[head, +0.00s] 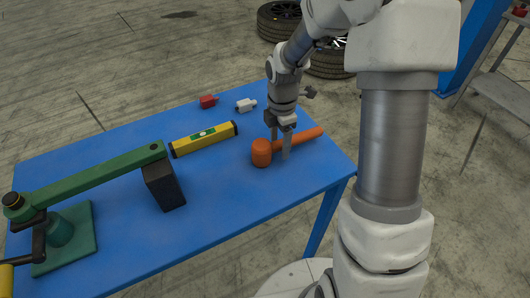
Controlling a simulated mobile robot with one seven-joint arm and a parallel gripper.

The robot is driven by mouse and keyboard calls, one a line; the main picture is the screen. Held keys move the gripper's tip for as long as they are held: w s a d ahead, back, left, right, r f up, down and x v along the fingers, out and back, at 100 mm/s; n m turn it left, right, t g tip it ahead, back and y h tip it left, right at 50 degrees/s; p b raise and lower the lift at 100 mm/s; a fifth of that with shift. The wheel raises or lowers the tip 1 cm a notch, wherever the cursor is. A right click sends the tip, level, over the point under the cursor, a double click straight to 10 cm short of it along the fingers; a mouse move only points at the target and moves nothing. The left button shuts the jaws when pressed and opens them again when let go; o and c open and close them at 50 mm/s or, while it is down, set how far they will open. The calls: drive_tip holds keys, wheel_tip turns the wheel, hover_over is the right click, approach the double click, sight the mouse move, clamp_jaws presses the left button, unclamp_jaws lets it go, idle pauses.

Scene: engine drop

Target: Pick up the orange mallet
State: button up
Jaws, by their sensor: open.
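The orange mallet (262,152) lies on the blue table (225,205) near its right end. Its head points left and its handle runs up and to the right. My gripper (281,152) points down at the mallet, with its fingers open. One finger shows in front of the handle close to the head, and the other shows behind it. The handle between the fingers is partly hidden. I cannot tell whether the fingers touch it.
A yellow level (203,138) lies left of the mallet. A red part (208,101) and a white part (246,105) lie near the far edge. A green clamp-like device (90,187) with a dark block (163,186) stands at the left. Tyres (328,62) lie behind the table.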

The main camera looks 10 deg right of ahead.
drive_tip(key=shift+c, duration=0.3)
clamp_jaws()
idle(1.2)
